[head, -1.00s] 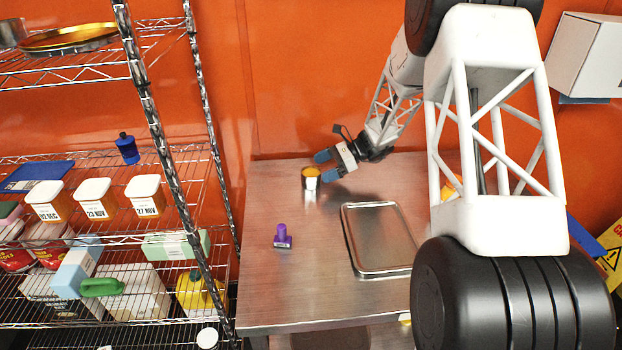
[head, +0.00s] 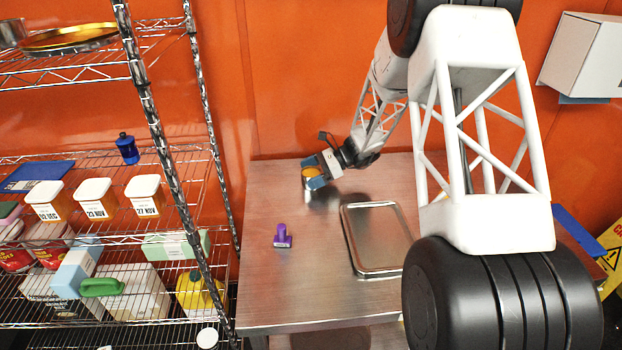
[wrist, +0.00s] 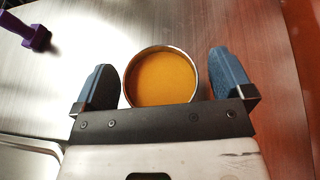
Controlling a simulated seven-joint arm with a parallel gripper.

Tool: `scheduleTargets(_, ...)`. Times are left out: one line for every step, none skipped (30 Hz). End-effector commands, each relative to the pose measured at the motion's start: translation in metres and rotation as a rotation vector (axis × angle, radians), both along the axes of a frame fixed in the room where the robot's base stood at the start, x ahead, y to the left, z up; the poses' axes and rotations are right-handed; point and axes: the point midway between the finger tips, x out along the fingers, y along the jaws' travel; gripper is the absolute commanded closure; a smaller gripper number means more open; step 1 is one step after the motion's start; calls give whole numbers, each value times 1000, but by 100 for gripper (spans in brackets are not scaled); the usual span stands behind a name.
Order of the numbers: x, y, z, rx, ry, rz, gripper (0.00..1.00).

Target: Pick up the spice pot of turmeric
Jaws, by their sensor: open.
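The spice pot of turmeric (head: 311,173) is a small round steel pot with orange-yellow powder in it. It stands upright on the steel table near the back wall in the head view. In the wrist view the pot (wrist: 161,78) shows from above, between the two blue fingers. My gripper (head: 315,173) is open around the pot, one finger on each side. In the wrist view my gripper (wrist: 166,82) shows a gap between each finger and the pot's rim. The pot's lower body is partly hidden by a finger in the head view.
A purple stamp-like object (head: 282,237) stands on the table in front of the pot; it also shows in the wrist view (wrist: 33,35). A steel tray (head: 347,240) lies to the right. A wire shelf rack (head: 180,225) stands at the left. The table's front left is clear.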

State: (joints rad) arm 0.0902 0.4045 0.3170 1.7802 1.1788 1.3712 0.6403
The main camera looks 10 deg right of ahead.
Motion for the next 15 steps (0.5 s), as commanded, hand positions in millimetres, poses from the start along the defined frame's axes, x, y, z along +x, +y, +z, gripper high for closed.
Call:
scheduleTargets(0,0,0,0,0,0,2)
scheduleTargets(0,0,0,0,0,0,2)
scheduleTargets(0,0,0,0,0,0,5)
scheduleTargets(0,0,0,0,0,0,9)
scheduleTargets(0,0,0,0,0,0,14)
scheduleTargets(0,0,0,0,0,0,20)
scheduleTargets(0,0,0,0,0,0,24)
scheduleTargets(0,0,0,0,0,0,29)
scheduleTargets(0,0,0,0,0,0,35)
scheduleTargets(0,0,0,0,0,0,40)
scheduleTargets(0,0,0,0,0,0,44)
scheduleTargets(0,0,0,0,0,0,50)
scheduleTargets(0,0,0,0,0,0,55)
scheduleTargets(0,0,0,0,0,0,56)
scheduleTargets(0,0,0,0,0,0,56)
